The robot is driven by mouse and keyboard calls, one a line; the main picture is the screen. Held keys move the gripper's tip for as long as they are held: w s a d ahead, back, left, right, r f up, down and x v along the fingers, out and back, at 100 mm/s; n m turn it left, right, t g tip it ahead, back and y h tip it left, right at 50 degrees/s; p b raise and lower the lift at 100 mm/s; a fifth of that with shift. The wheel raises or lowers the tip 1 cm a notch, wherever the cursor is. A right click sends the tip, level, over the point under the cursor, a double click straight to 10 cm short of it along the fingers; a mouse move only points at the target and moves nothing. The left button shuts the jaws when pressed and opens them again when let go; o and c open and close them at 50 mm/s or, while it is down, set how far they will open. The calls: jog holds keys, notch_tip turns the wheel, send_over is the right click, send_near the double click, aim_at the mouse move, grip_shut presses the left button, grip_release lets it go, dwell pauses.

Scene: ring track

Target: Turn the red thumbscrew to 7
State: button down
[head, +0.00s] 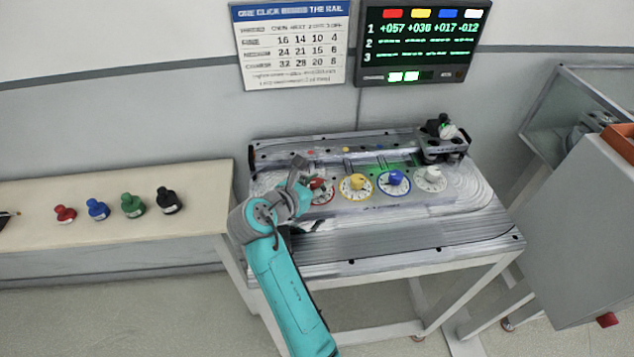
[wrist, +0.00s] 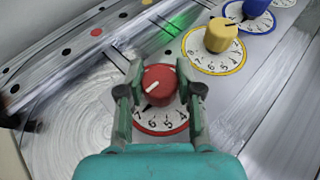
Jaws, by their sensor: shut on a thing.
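The red thumbscrew (wrist: 160,82) stands on its red-rimmed white dial (wrist: 165,120) in the wrist view. My gripper (wrist: 159,92) is shut on it, with one finger on each side. The white pointer line on its top points to the lower left in that view. Small numbers show on the near side of the dial, but the fingers hide its sides and I cannot read the setting for certain. In the head view, the red dial (head: 322,194) is at the left end of the row, partly behind my gripper (head: 308,188).
The yellow knob (head: 356,181), blue knob (head: 394,178) and white knob (head: 431,173) stand right of the red one. A dark carriage (head: 443,145) sits at the track's back right. A wall display (head: 420,45) shows number rows. Several bottles stand on the left bench (head: 120,235).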

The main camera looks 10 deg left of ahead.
jog(key=c, duration=0.7)
grip_release()
jog(key=shift+c, duration=0.2)
jog(key=shift+a, duration=0.1)
jog(key=v, duration=1.2)
jog(key=shift+f, duration=0.1)
